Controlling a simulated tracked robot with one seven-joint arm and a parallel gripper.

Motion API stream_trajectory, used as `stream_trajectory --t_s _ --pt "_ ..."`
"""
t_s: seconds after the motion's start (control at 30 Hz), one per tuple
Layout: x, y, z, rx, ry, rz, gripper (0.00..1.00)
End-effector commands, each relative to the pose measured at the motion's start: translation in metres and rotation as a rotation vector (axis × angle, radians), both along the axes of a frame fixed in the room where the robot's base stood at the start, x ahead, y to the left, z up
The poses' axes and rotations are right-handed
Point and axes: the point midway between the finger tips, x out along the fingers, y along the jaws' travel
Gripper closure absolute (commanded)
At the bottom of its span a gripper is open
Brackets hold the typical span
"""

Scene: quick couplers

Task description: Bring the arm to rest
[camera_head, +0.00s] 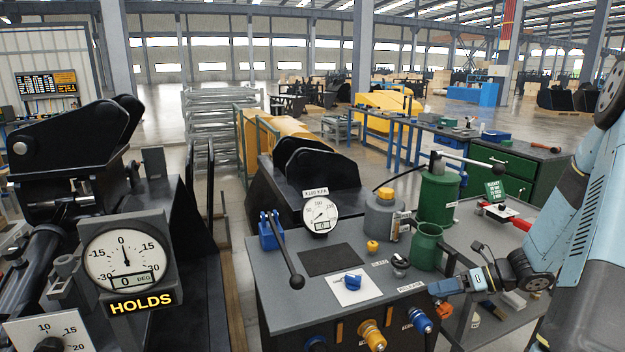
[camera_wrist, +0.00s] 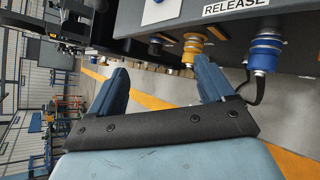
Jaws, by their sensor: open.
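My gripper (camera_wrist: 161,68) is open and empty in the wrist view, its two blue fingers spread wide over the floor. In the head view my gripper (camera_head: 446,287) is beside the right front corner of the grey bench, small and partly hard to make out. My light blue arm comes in from the right edge. A blue coupler (camera_head: 419,320) and a yellow coupler (camera_head: 372,335) stick out of the bench front. In the wrist view the blue coupler (camera_wrist: 264,52) and yellow coupler (camera_wrist: 191,50) lie beyond the fingers, apart from them.
The bench top (camera_head: 270,262) carries a pressure gauge (camera_head: 320,214), a black-handled lever (camera_head: 286,255), a green canister (camera_head: 426,247) and a green pump cylinder (camera_head: 438,195). A second grey table (camera_head: 480,238) stands behind my arm. A dial (camera_head: 125,257) at left reads 0 above a HOLDS sign.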

Motion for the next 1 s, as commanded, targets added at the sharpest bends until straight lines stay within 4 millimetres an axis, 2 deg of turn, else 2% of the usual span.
stream_trajectory --t_s 0.1,0.5,1.0 --pt "-0.008 0.016 0.023 -0.117 -0.101 0.143 0.19" --pt "-0.043 0.058 0.09 -0.452 -0.432 0.626 0.19" --pt "-0.099 0.093 0.168 -0.813 -0.842 1.239 0.19"
